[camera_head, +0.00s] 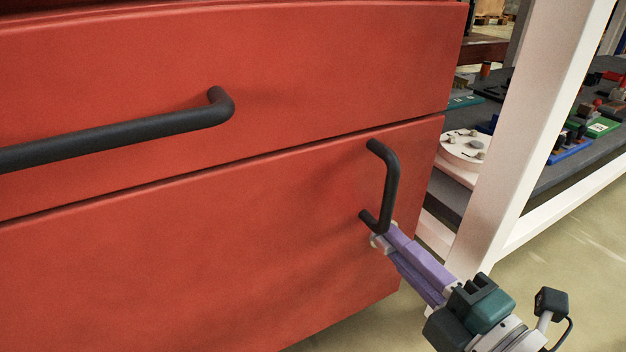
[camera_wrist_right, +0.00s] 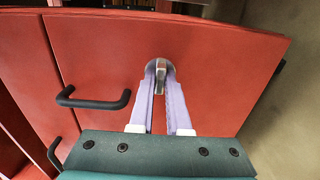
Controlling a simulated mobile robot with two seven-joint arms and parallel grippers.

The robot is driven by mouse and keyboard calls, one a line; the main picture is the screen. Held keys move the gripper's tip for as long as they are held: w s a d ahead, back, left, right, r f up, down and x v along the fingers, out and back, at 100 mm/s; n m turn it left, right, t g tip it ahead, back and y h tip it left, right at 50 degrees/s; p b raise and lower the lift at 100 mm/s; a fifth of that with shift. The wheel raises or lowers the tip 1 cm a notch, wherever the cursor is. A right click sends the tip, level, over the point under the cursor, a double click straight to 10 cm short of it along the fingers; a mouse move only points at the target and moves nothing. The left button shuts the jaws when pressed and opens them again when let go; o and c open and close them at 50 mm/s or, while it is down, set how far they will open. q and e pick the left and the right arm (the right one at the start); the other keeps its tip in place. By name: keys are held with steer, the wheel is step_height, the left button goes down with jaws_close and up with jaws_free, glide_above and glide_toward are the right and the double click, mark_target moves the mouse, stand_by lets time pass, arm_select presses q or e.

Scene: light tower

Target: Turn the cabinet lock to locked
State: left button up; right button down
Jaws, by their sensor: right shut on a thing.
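The red cabinet (camera_head: 230,220) fills most of the head view. Its lock (camera_wrist_right: 159,66), a small grey metal knob on a round base, sits on the red door in the wrist view. In the head view only a pale bit of the lock (camera_head: 376,241) shows, just below the black door handle. My right gripper (camera_head: 386,237) reaches in from the lower right, its purple fingers at the door. In the wrist view the right gripper (camera_wrist_right: 161,70) is shut on the lock knob, one finger on each side. The fingertips partly hide the knob. My left gripper is not in view.
The black door handle (camera_head: 388,190) stands out close above the right fingertips. A long black drawer handle (camera_head: 120,136) is at the left. A white post (camera_head: 530,130) and a grey table (camera_head: 560,175) with several small objects stand at the right. Open floor lies at the lower right.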

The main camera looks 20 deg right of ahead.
steer(key=shift+m+p, duration=1.3)
steer(key=shift+m, duration=4.4)
steer(key=c, duration=0.9)
jaws_free()
